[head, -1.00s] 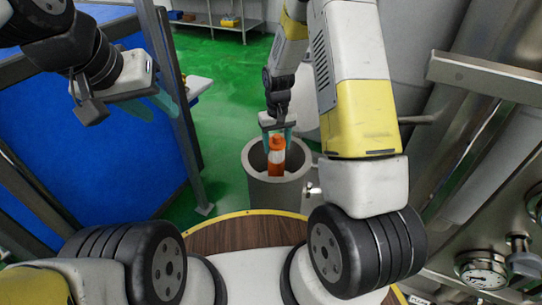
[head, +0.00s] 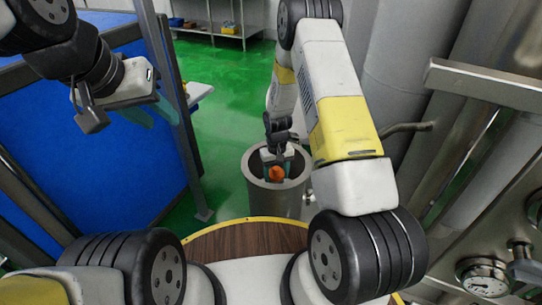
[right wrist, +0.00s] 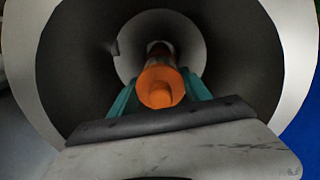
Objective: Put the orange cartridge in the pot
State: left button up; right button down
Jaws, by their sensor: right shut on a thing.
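The orange cartridge (head: 277,173) shows its rounded orange top inside the mouth of the grey metal pot (head: 270,199) in the head view. My right gripper (head: 277,168) reaches down into the pot's opening and is shut on the cartridge. In the right wrist view the cartridge (right wrist: 160,85) sits between the teal fingers, pointing down the pot's dark inside (right wrist: 75,75). Its lower part is hard to make out, and I cannot tell if it touches the bottom. My left gripper (head: 140,108) is empty, at the upper left by the blue panel; its finger gap is unclear.
A blue panel with a grey frame (head: 110,150) stands at the left. Steel pipes and a gauge (head: 484,278) are close on the right. A shelf (head: 225,27) with small boxes stands at the back. Green floor (head: 225,100) is clear behind the pot.

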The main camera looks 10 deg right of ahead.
jog(key=shift+c, duration=2.4)
grip_release()
jog(key=shift+f, duration=0.15)
